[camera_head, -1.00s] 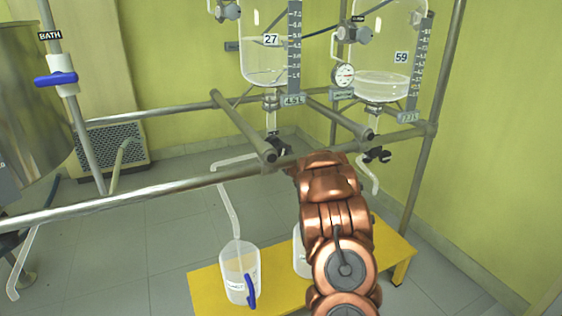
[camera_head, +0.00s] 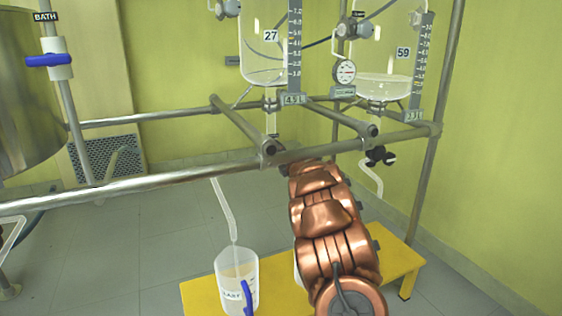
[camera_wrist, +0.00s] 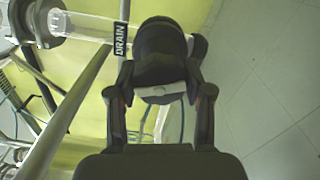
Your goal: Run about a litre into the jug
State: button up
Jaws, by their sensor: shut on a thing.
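In the wrist view my gripper (camera_wrist: 160,78) is shut on a black drain valve knob (camera_wrist: 160,42), one finger on each side, beside a label reading DRAIN (camera_wrist: 120,40). In the head view the gripper is hidden behind my arm and the rail, below glass vessel 27 (camera_head: 262,62), whose plate reads 4.5 L (camera_head: 293,99). A pale drain tube (camera_head: 226,212) hangs down to the clear jug (camera_head: 229,268) with the blue handle. The jug stands upright on a yellow bench (camera_head: 200,298). Its fill level is hard to tell.
Vessel 59 (camera_head: 383,90), with some liquid in its bottom, hangs at the right with its own black valve (camera_head: 378,156). A steel rail (camera_head: 150,189) crosses in front. Another pale container is mostly hidden behind my arm. A BATH valve (camera_head: 50,60) is at the left.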

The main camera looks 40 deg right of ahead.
dwell(0.3)
jog(key=o, duration=1.2)
jog(key=shift+c, duration=0.2)
jog(key=shift+s, duration=0.1)
jog(key=v, duration=1.2)
